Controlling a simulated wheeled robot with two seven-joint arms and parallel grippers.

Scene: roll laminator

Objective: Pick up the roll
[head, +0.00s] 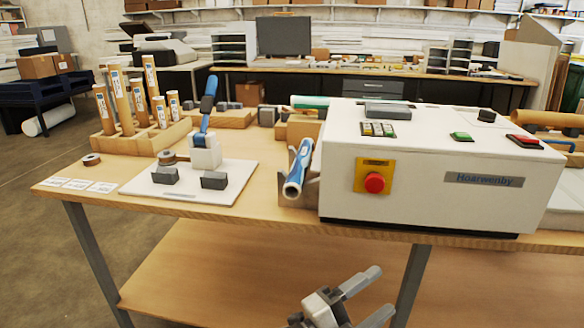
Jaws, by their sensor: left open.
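A white roll with a green end (311,101) lies behind the laminator, and a brown roll (556,119) lies at the far right; both are partly hidden. Several tan rolls with labels (121,99) stand upright in a wooden rack. My left gripper (379,291) is open and empty, low in front of the table, below the tabletop and apart from every roll. My right gripper is out of view.
A white board (237,181) holds a blue-handled tool (206,140) and grey blocks. A tape ring (91,159) and white cards (76,184) lie at the left. The laminator has a red stop button (374,183). A lower shelf (240,270) is mostly bare.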

